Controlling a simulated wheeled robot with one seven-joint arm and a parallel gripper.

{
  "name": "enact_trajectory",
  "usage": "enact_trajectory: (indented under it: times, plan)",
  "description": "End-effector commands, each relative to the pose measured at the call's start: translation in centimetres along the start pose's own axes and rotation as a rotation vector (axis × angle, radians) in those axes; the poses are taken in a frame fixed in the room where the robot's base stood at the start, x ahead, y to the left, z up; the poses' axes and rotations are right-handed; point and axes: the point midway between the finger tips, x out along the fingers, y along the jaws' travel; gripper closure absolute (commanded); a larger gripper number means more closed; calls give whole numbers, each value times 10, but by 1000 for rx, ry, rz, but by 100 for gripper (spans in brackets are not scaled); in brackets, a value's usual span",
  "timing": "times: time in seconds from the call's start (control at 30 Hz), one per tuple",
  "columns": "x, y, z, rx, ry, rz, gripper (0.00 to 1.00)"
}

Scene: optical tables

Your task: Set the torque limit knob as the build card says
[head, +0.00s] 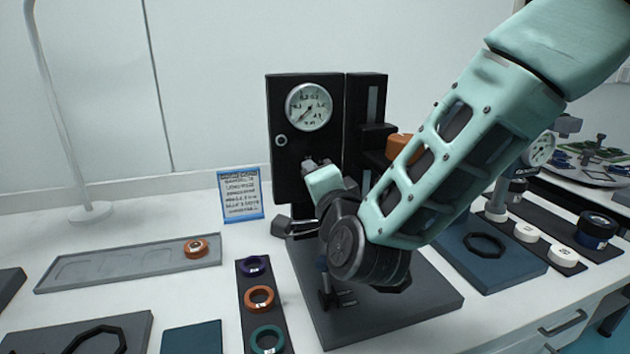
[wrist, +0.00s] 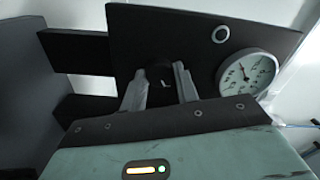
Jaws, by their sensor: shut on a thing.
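A black upright station holds a round white dial gauge (head: 309,106), which also shows in the wrist view (wrist: 247,75). The torque limit knob (wrist: 160,76) is a dark round knob on the panel, seen between my fingers in the wrist view. My gripper (wrist: 161,80) is shut on it, one finger on each side. In the head view my gripper (head: 314,164) reaches the lower front of the panel (head: 288,179), and my wrist hides the knob. The blue-edged build card (head: 240,194) stands left of the station; its text is too small to read.
A grey tray (head: 75,269) with an orange ring (head: 195,247) lies at left. A dark strip holds purple, orange and teal rings (head: 258,298) in front. A dark mat with a black ring (head: 484,245) and white pieces (head: 526,232) lie at right.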

Motion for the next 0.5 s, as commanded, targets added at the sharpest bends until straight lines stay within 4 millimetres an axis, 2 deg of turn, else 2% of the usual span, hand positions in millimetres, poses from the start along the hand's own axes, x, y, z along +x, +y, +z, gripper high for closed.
enact_trajectory:
  times: [0.17,0.2,0.27,0.5]
  plan:
    - [-1,0,2,1,-5,2,92]
    - [-1,0,2,1,-5,2,61]
    - [-1,0,2,1,-5,1,48]
    - [0,0,1,1,-2,1,48]
